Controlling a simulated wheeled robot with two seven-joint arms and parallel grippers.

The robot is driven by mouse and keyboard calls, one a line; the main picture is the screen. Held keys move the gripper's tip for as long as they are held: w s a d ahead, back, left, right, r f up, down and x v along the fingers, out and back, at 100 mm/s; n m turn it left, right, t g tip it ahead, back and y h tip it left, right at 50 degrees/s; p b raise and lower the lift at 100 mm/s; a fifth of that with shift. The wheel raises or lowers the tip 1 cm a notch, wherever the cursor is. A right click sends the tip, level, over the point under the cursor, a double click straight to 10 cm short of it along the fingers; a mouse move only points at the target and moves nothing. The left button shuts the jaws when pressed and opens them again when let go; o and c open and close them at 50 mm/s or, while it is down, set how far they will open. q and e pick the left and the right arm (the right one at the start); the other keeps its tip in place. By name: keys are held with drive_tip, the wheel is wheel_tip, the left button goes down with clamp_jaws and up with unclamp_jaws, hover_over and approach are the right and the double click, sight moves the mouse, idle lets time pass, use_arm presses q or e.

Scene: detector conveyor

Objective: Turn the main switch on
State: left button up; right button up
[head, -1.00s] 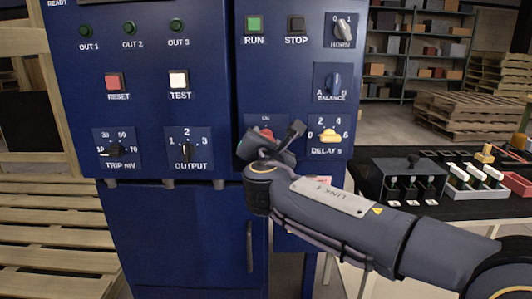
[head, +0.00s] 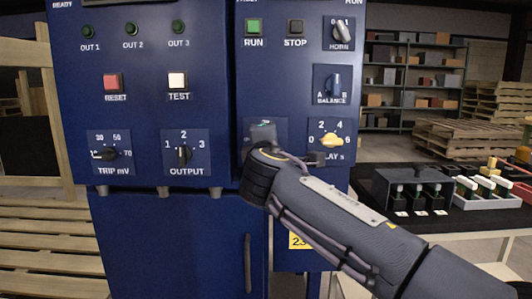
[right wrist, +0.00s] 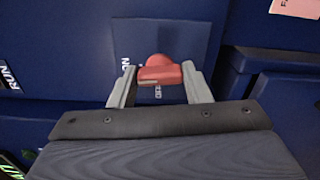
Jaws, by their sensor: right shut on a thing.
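The main switch is a red rotary handle (right wrist: 160,72) on a dark blue square plate (right wrist: 185,38) of the cabinet. It lies between the two grey fingers of my right gripper (right wrist: 161,78), which is shut on it. Printed lettering beside the handle is partly covered and turned sideways in the right wrist view. In the head view my right gripper (head: 264,132) is against the lower part of the right panel and hides the switch; only the upper part of its plate shows. My left gripper is in neither view.
Close to my right gripper are the yellow DELAY knob (head: 332,141), the BALANCE knob (head: 333,85) and the OUTPUT knob (head: 183,153). RUN (head: 254,27) and STOP (head: 295,27) buttons sit above. A black table (head: 466,216) with devices stands at the right.

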drive_tip(key=shift+f+m+b, duration=0.15)
drive_tip(key=shift+m+b, duration=0.15)
drive_tip(key=shift+m, duration=0.4)
drive_tip(key=o, duration=1)
drive_tip(key=shift+s, duration=0.1)
drive_tip(key=s, duration=0.7)
drive_tip(key=shift+s, duration=0.35)
